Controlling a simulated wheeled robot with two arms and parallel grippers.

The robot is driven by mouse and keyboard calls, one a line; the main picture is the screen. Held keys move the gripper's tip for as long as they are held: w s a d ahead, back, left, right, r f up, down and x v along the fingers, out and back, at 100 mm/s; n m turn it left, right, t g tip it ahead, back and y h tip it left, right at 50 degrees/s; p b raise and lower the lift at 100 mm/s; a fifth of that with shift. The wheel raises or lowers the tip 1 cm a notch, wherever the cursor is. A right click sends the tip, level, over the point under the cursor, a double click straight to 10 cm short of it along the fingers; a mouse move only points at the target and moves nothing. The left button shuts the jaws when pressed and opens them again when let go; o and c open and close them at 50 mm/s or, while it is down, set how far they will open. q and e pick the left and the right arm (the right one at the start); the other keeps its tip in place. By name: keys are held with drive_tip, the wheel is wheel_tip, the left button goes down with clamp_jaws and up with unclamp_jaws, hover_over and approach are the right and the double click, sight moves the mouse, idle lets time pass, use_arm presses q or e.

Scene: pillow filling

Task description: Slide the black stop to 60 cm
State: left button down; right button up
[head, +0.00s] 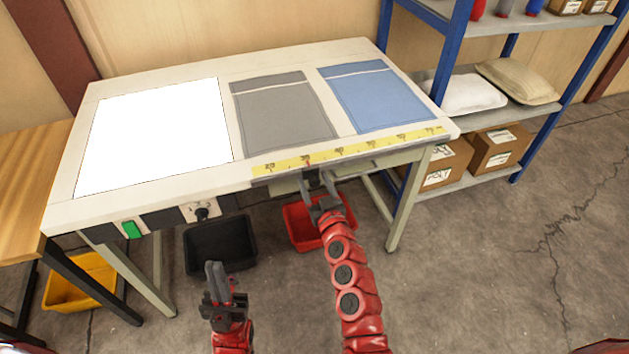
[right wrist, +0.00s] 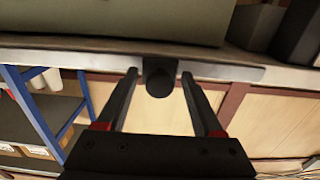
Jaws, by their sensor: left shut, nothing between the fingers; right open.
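A yellow ruler strip (head: 355,151) runs along the table's front right edge; its numbers are too small to read surely. In the right wrist view, the black stop (right wrist: 160,80) is a round dark knob under a metal rail (right wrist: 225,72). My right gripper (head: 318,180) is open at the table's front edge, below the left part of the ruler. Its fingers (right wrist: 160,74) stand on both sides of the knob, with gaps showing. In the head view the fingers largely hide the knob. My left gripper (head: 214,270) is shut and empty, low in front of the table.
The table (head: 170,187) carries a white lit panel (head: 155,135), a grey cloth (head: 285,115) and a blue cloth (head: 378,98). A dial (head: 202,212) and green switch (head: 132,230) sit on its front. Black (head: 220,243) and red (head: 300,228) bins stand below. A blue shelf (head: 450,55) stands right.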

clamp_jaws()
idle(0.4)
drive_tip(key=shift+w, duration=0.1)
drive_tip(key=w+d+b, duration=0.1)
drive_tip(key=d+b, duration=0.4)
drive_tip(key=w+d+f+b, duration=0.1)
drive_tip(key=w+d+b, duration=0.1)
drive_tip(key=d+b, duration=0.3)
drive_tip(key=w+d+b, duration=0.1)
drive_tip(key=d+b, duration=0.4)
drive_tip(key=shift+w+d+f, duration=0.1)
drive_tip(key=shift+w+f, duration=0.1)
drive_tip(key=shift+w, duration=0.2)
drive_tip(key=w+d+b, duration=0.1)
drive_tip(key=d+b, duration=0.3)
drive_tip(key=w+d+b, duration=0.1)
drive_tip(key=d+b, duration=0.2)
drive_tip(key=d, duration=0.1)
drive_tip(key=w+d+r+b, duration=0.1)
drive_tip(key=w+d+b, duration=0.1)
drive_tip(key=d+b, duration=0.2)
drive_tip(key=shift+d+b, duration=0.25)
drive_tip(key=shift+b, duration=0.1)
drive_tip(key=shift+w+d+r, duration=0.2)
drive_tip(key=shift+d+r, duration=0.05)
drive_tip(key=shift+d, duration=0.25)
